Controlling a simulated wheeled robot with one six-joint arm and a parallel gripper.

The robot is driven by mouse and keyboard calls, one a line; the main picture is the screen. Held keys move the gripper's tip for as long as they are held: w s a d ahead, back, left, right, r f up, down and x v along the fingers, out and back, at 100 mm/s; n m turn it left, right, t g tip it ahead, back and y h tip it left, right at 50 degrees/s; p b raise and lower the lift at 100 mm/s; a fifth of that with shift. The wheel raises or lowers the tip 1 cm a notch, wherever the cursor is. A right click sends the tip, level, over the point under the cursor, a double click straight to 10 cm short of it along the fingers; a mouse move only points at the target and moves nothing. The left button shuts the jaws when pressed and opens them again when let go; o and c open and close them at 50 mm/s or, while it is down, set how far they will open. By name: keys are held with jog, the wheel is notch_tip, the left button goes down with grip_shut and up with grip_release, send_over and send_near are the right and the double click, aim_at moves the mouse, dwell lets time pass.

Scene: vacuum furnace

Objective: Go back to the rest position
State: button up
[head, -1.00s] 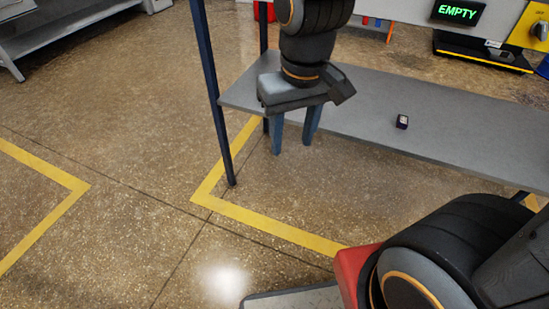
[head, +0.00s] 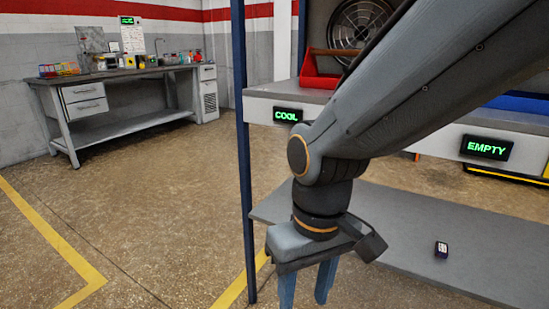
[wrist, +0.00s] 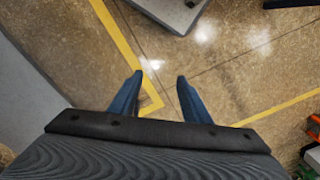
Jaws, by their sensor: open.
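My gripper (head: 305,288) points down in front of the workbench frame in the head view, beside its lower shelf. Its two blue fingers are apart with nothing between them. In the wrist view the open fingers (wrist: 158,88) hang over bare floor and a yellow line. A small dark block with a pale top (head: 441,249) lies on the lower shelf (head: 400,225), to the right of my gripper and apart from it.
A blue post (head: 243,150) stands just left of my arm. Green signs read COOL (head: 286,115) and EMPTY (head: 487,148). A grey bench (head: 125,75) stands far left. Open floor lies between.

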dwell(0.7)
jog(key=d+r+m+p, duration=0.4)
jog(key=d+r+p, duration=0.9)
jog(key=p, duration=1)
notch_tip(320, 180, up, 4)
jog(key=shift+s+d+m+h, duration=0.3)
jog(key=shift+s+d, duration=0.1)
